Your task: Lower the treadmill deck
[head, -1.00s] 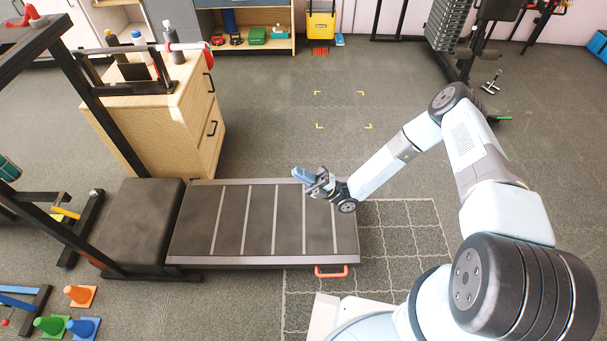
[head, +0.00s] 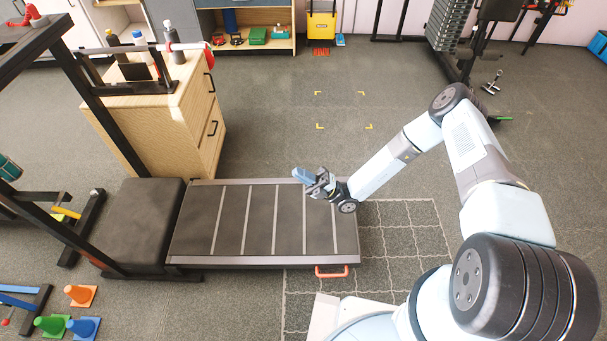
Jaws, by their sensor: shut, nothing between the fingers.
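The treadmill deck (head: 228,221) is a dark grey slatted slab with light rails. It lies lengthwise from the dark motor box (head: 140,215) on the left to my arm on the right, and looks close to level. An orange handle (head: 331,272) sticks out at its near right edge. My gripper (head: 300,173) is shut and empty over the far right end of the deck, its blue tips pointing left. I cannot tell whether it touches the deck. The black treadmill frame (head: 82,85) rises at the left.
A wooden drawer cabinet (head: 165,125) with bottles stands behind the deck's left part. Small cones (head: 80,295) sit on the floor at the lower left. A tile pattern (head: 405,240) marks the floor right of the deck. Floor beyond the deck is open.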

